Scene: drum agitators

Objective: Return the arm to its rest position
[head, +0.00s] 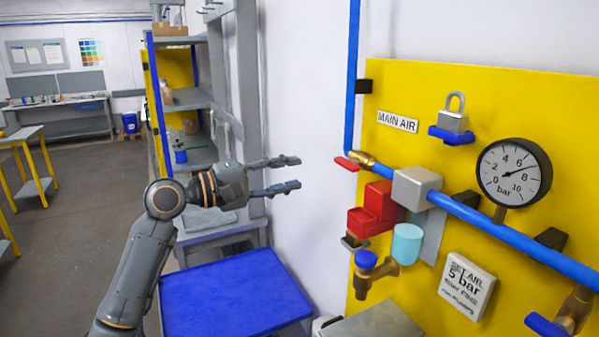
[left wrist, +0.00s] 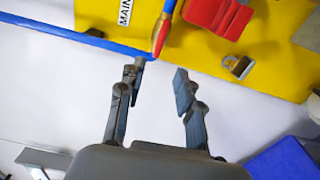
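My left gripper (head: 290,174) is raised in the middle of the head view, its two fingers apart with nothing between them. Its fingers point right, toward the yellow panel, in front of a white wall. It also shows in the left wrist view (left wrist: 158,85), open and empty. The red valve handle (head: 347,163) on the panel lies beyond the fingertips, apart from them. In the left wrist view this handle (left wrist: 160,36) appears above the gap between the fingers. My right gripper is not in view.
The yellow panel (head: 420,90) carries a blue pipe (head: 480,220), a pressure gauge (head: 514,173), a padlock (head: 453,120) and a red block (head: 372,208). A blue-topped surface (head: 235,295) stands below my left gripper. Shelves (head: 190,100) stand behind it. Open floor (head: 85,190) lies at left.

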